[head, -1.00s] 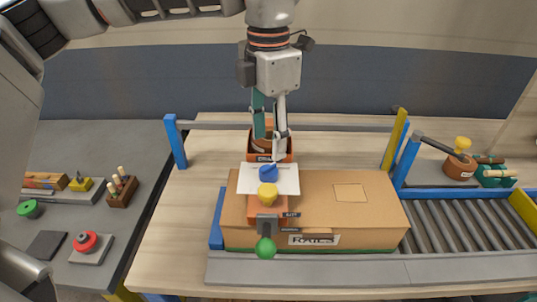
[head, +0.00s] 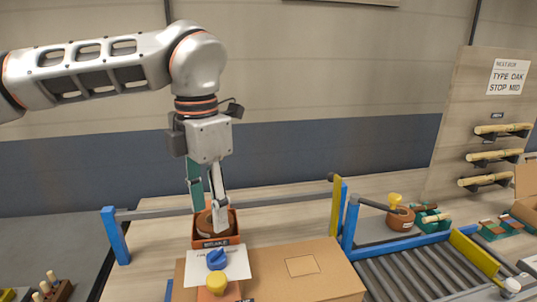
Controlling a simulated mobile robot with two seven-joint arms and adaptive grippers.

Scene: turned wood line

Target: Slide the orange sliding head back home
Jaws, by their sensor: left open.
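The orange sliding head (head: 216,242) sits on the grey rail (head: 275,202) that runs between a blue post and a yellow post, toward the rail's left part. A blue knob (head: 216,259) and a yellow knob (head: 216,281) show in front of it, over a white sheet (head: 236,265) on the cardboard box (head: 330,279). My left gripper (head: 209,214) points down at the head's open top, its fingers apart. One fingertip overlaps the head's front; whether it touches cannot be told. My right gripper is not in view.
A roller conveyor (head: 420,275) lies at the right, with a brown pot-shaped item with a yellow knob (head: 395,202) and a green holder (head: 432,220) behind it. A board with wooden pegs (head: 495,155) and a sign reading "TYPE OAK STOP MID" (head: 508,78) stands far right.

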